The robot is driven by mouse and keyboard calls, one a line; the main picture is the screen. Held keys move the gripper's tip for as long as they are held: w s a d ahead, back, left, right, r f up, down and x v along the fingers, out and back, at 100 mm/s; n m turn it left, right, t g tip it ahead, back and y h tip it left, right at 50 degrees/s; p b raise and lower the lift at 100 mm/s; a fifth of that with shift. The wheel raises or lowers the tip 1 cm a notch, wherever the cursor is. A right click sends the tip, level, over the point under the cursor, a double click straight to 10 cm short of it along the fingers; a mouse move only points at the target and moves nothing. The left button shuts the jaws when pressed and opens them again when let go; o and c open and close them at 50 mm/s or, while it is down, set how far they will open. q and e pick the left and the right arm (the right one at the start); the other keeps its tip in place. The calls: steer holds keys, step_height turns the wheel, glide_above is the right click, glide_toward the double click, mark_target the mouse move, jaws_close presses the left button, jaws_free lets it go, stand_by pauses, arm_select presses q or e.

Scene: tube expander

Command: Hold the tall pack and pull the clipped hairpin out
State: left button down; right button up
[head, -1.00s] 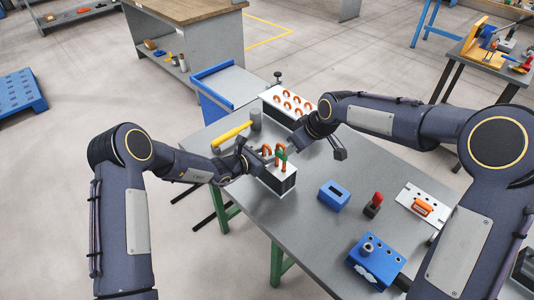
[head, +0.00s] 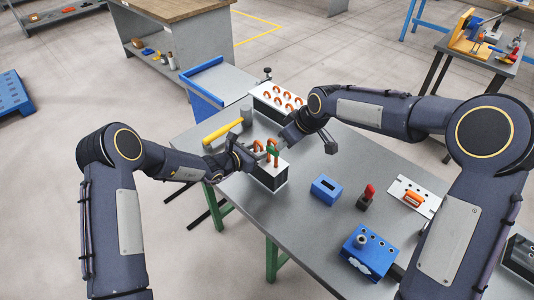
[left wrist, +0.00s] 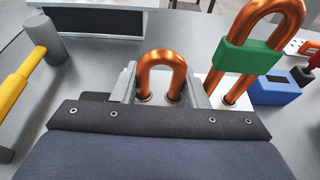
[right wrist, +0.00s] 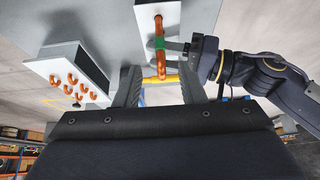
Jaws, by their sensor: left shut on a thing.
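The tall pack (head: 268,177) is a dark block with a white top, standing on the table in the head view. A short copper hairpin (left wrist: 162,62) and a taller copper hairpin with a green clip (left wrist: 252,50) stand up from it. My right gripper (right wrist: 160,88) is open and empty. The clipped hairpin also shows in the right wrist view (right wrist: 159,32), ahead of and between the open fingers, apart from them.
A long pack with several copper hairpins (head: 277,98) stands behind. A yellow-handled hammer (head: 220,131) lies to the left. A blue slotted block (head: 325,189), a red-handled tool (head: 367,195), a white plate with an orange handle (head: 413,198) and a blue fixture (head: 370,256) stand to the right.

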stand_by(0.7)
step_height(320, 180, up, 3)
steer(key=g+h, duration=0.3)
steer(key=g, duration=0.1)
glide_above(272, 155)
steer(key=w+d, duration=0.1)
steer(key=shift+s+a+r+h, duration=0.15)
steer(key=shift+a+r+h, duration=0.2)
steer(key=shift+h, duration=0.25)
step_height(272, 155, down, 12)
steer(key=shift+r, duration=0.1)
jaws_close()
